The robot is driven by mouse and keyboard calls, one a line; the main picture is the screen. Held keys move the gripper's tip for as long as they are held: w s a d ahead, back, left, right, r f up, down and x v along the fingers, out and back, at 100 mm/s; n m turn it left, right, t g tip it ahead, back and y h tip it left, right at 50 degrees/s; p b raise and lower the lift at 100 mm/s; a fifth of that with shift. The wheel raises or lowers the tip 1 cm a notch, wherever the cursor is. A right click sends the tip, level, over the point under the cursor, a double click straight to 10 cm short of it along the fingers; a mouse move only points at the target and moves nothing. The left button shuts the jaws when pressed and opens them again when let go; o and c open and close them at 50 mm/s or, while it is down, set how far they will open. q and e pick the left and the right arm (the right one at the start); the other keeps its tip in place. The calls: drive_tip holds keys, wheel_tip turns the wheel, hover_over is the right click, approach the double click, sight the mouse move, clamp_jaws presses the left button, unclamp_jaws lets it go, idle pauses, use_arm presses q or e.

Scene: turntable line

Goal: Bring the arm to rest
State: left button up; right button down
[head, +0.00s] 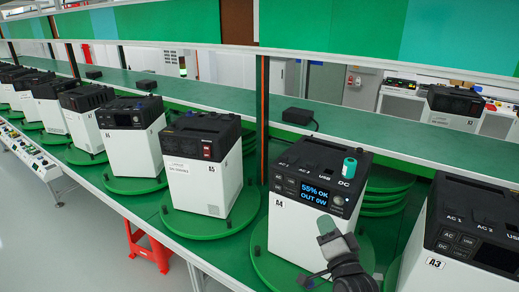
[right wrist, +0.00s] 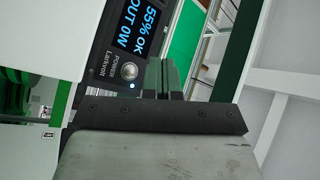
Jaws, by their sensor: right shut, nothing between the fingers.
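My right gripper (head: 328,242) is in front of the power unit labelled A4 (head: 295,235), low and right of its display. It is shut with nothing between the fingers. The unit is white with a black top, and its lit display (head: 316,195) reads "55% OK, OUT 0W". In the right wrist view the display (right wrist: 138,25) shows close up, with a round power button (right wrist: 130,71) and a small blue light. A grey plate and dark bar of my gripper fill the lower part of that view. My left gripper is not in view.
Unit A4 stands on a green turntable (head: 268,268). Unit A5 (head: 200,175) is to its left and A3 (head: 470,235) close on its right. Several more units line the bench leftward. A red step stool (head: 148,247) stands on the grey floor.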

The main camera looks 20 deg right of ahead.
drive_tip(key=s+a+f+n+g+y+b, duration=0.1)
drive_tip(key=s+a+f+n+g, duration=0.15)
drive_tip(key=f, duration=0.95)
drive_tip(key=s+a+f+n+g+b, duration=0.15)
drive_tip(key=f+g, duration=0.25)
drive_tip(key=f, duration=0.9)
drive_tip(key=s+a+f+n+g+y, duration=0.1)
drive_tip(key=s+f+n+g, duration=0.15)
drive_tip(key=f, duration=0.95)
drive_tip(key=s+a+f+n+g+b, duration=0.25)
drive_tip(key=s+f+n+g, duration=0.3)
drive_tip(key=s+f, duration=1.3)
drive_tip(key=s+f+n+g, duration=0.1)
drive_tip(key=s+f, duration=0.3)
drive_tip(key=s, duration=0.5)
drive_tip(key=s+f+n+g, duration=0.2)
drive_tip(key=s+f+g, duration=0.1)
drive_tip(key=s, duration=0.6)
drive_tip(key=shift+s+f+g+b, duration=0.2)
drive_tip(key=shift+f+g+b, duration=0.15)
drive_tip(key=shift+g, duration=0.2)
